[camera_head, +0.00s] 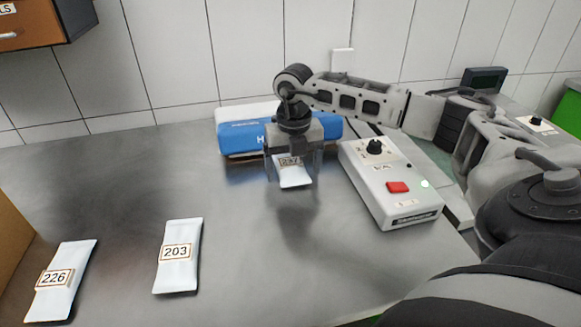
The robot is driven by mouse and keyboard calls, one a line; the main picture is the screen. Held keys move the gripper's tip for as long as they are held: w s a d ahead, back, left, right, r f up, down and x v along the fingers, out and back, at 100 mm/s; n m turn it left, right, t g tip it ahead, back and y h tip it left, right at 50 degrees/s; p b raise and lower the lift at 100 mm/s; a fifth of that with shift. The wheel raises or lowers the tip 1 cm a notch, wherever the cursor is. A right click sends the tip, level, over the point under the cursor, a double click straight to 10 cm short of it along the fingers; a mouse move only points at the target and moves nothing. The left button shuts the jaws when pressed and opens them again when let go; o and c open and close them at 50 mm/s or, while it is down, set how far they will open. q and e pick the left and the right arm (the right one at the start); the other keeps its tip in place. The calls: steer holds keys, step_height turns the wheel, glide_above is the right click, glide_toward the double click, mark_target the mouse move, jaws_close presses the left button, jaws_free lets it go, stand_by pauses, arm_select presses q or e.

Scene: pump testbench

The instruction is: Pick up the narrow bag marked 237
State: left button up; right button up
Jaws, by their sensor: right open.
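The narrow white bag marked 237 (294,177) is at the middle of the metal table, in front of the blue and white box. Its upper part and part of its label are hidden by my right gripper (292,178). My right gripper points down over the bag, with one finger at each side of it, and is open. Whether the fingers touch the bag cannot be told. My left gripper is not in view. Two similar white bags, marked 203 (178,270) and 226 (58,295), lie at the front left.
A blue and white box (236,135) lies behind the bag, close to the gripper. A white control box (405,205) with a black knob and red button stands to the right. A brown panel (12,240) is at the left edge. The table's left middle (110,180) is clear.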

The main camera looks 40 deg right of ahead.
steer(key=c, duration=1.3)
steer(key=shift+r, duration=0.1)
